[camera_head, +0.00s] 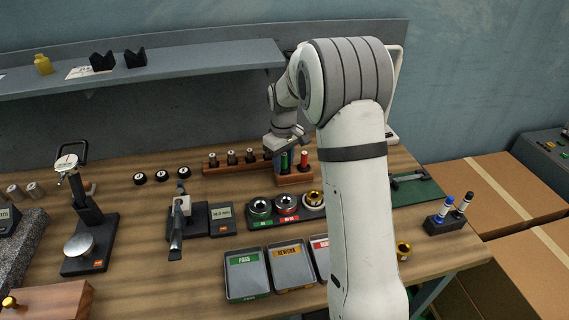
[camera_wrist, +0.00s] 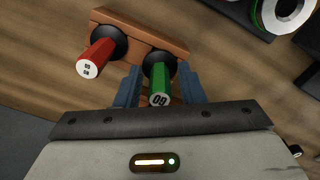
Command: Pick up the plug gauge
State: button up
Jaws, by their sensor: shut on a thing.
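The plug gauge with a green handle (camera_wrist: 160,83) stands in a wooden rack (camera_wrist: 120,18), its end marked with a number. My gripper (camera_wrist: 158,88) is around the green handle, with a blue finger on each side, shut on it. A red-handled plug gauge (camera_wrist: 98,56) stands beside it in the same rack, to the left in the wrist view. In the head view my gripper (camera_head: 283,160) is at the rack (camera_head: 296,179), and the red gauge (camera_head: 304,160) shows to its right. The green gauge is partly hidden there by the gripper.
A longer wooden rack (camera_head: 218,169) with several dark pieces stands just left. Ring gauges in a dark holder (camera_head: 262,222) lie in front, with sorting trays (camera_head: 246,275) nearer. A shelf (camera_head: 190,70) runs above the back of the bench. My arm hides part of the right side.

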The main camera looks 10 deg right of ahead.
aim_at(284, 154)
jog(key=shift+r, duration=0.45)
notch_tip(284, 154, up, 2)
jog(key=shift+s+r+b, duration=0.1)
jog(key=shift+r+b, duration=0.05)
jog(key=shift+b, duration=0.2)
jog(key=s+b, duration=0.3)
jog(key=s, duration=1.5)
notch_tip(284, 154, up, 4)
jog(key=p, duration=0.3)
jog(key=shift+w+r, duration=0.1)
jog(key=shift+r, duration=0.1)
